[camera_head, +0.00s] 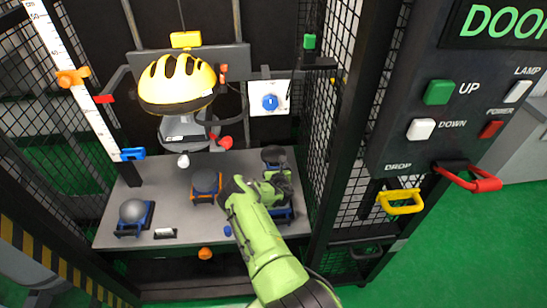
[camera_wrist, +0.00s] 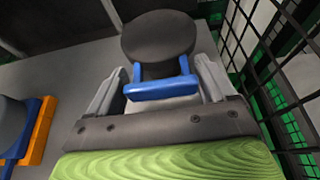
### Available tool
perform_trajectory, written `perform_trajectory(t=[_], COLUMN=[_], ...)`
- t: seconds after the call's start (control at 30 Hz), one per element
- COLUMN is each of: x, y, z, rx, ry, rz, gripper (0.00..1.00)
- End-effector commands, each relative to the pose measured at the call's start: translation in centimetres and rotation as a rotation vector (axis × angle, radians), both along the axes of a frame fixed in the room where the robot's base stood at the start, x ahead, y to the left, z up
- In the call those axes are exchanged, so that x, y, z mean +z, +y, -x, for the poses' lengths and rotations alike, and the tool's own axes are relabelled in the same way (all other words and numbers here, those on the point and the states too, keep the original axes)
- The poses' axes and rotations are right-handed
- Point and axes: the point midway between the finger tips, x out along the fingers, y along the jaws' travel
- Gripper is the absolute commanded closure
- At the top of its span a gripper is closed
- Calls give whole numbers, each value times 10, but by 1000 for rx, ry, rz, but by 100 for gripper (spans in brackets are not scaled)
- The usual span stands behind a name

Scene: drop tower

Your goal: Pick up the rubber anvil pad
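A dark, flat, round pad with a blue handle, which looks like the rubber anvil pad (camera_wrist: 158,36), is straight ahead in the wrist view. In the head view, a dark disc (camera_head: 273,155) shows just beyond my gripper (camera_head: 276,184) and seems to be the same pad. In the wrist view, my gripper (camera_wrist: 162,88) has its grey fingers spread on either side of the blue handle (camera_wrist: 160,90). The fingers look open around the handle. Whether they touch it is unclear. My gripper hides part of the pad's base in the head view.
A dark-topped anvil with an orange handle (camera_head: 206,181) stands left of my gripper. A grey dome on a blue base (camera_head: 133,211) is farther left on the grey plate (camera_head: 178,222). A yellow helmet (camera_head: 176,82) hangs above. A mesh panel (camera_head: 318,130) is close on the right.

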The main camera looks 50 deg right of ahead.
Motion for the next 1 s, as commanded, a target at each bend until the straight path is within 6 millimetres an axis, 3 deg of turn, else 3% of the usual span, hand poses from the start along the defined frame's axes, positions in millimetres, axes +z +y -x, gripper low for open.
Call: perform_trajectory(t=[0.03, 0.3, 0.53, 0.67, 0.77, 1.0], x=[0, 0, 2, 13, 32, 100], y=[0, 0, 0, 0, 0, 0], z=[0, 0, 0, 0, -1, -1], rx=[0, 0, 1, 1, 2, 2], ry=[0, 0, -2, -1, -1, -1], rz=[0, 0, 2, 3, 5, 6], gripper=[24, 65, 65, 65, 65, 65])
